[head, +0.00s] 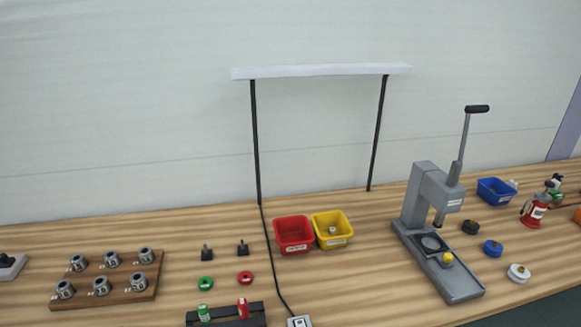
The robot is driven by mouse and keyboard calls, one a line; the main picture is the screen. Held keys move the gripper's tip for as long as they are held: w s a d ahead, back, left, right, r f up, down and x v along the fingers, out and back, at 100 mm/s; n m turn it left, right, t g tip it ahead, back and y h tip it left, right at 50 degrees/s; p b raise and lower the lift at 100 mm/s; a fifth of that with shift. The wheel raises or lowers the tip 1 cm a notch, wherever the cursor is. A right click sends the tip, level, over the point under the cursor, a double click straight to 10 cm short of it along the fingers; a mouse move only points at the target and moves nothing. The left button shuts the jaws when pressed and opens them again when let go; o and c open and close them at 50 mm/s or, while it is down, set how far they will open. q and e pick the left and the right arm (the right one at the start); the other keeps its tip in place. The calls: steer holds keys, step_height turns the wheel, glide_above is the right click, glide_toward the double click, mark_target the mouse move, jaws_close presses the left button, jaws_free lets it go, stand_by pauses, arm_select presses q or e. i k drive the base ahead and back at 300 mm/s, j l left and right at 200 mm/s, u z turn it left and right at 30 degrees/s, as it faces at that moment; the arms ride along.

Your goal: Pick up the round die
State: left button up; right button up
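No label readable here says which thing is the round die. Several grey metal cylinders with small labels, one of them at the front left (65,290), stand in two rows on a wooden board (118,293) at the left. Round knobbed discs lie right of the press: a black one (470,227), a blue one (492,248) and a white one (518,272). Neither of my grippers is in view.
Red (293,234), yellow (319,241) and blue (496,191) bins stand behind. A black cable, lamp frame (320,71) and dark rack (230,319) occupy the middle.

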mark_target(100, 284)
steer(key=u, duration=1.5)
steer(key=i+j+z, duration=0.1)
steer(key=j+z, duration=0.25)
steer(key=i+j+z, duration=0.1)
steer(key=z, duration=0.25)
steer(key=j+z, duration=0.35)
steer(key=i+j, duration=0.05)
steer(key=j, duration=0.05)
